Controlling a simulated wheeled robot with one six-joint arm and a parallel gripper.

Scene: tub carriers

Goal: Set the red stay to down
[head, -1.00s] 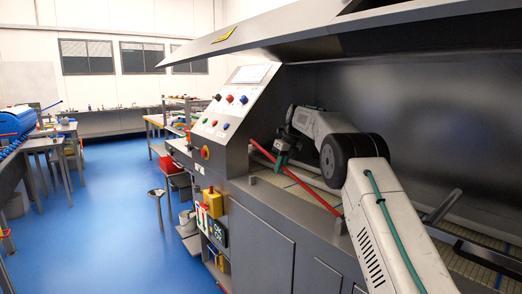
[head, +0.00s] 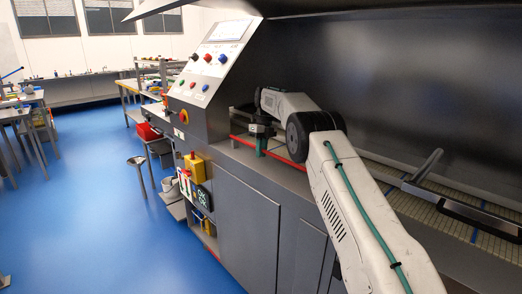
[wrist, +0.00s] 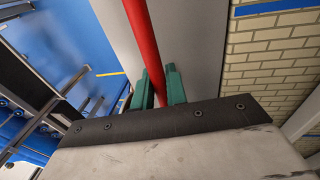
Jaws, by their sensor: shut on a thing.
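The red stay (head: 242,141) is a thin red bar at the front edge of the grey machine's opening, lying low and nearly along the rim in the head view. My arm hides part of it. In the wrist view the red stay (wrist: 142,32) runs from the top edge down between the green fingers. My gripper (wrist: 158,88) is shut on it. In the head view my gripper (head: 262,141) is at the left end of the opening, below the control panel.
The raised grey lid (head: 330,7) hangs over the opening. The control panel (head: 212,62) with coloured knobs stands at the left. A black handle bar (head: 455,207) lies over the slatted bed at the right. Blue floor (head: 90,190) is clear at the left.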

